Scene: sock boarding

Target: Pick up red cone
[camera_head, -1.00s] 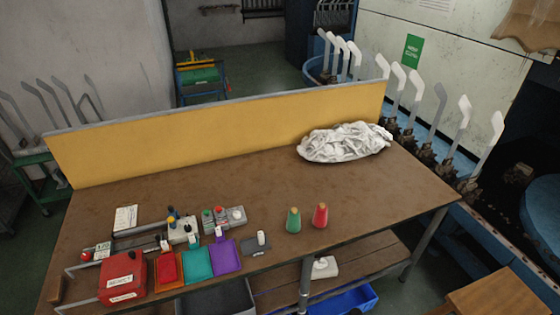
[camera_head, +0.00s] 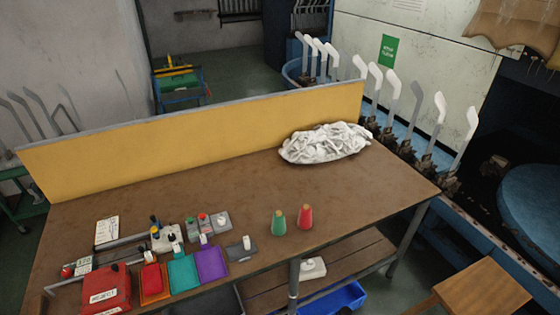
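The red cone (camera_head: 305,218) stands upright on the brown table (camera_head: 350,190), near its front edge. A green cone (camera_head: 279,223) stands upright close beside it on the left, with a small gap between them. Both look like thread cones with tan tips. Neither of my grippers shows in the head view.
A white cloth pile (camera_head: 325,143) lies at the back right against the yellow partition (camera_head: 190,145). A red box (camera_head: 105,290), coloured trays and small bottles crowd the table's left front. Pale sock forms (camera_head: 391,90) line the machine at right. A wooden stool (camera_head: 482,290) stands at lower right.

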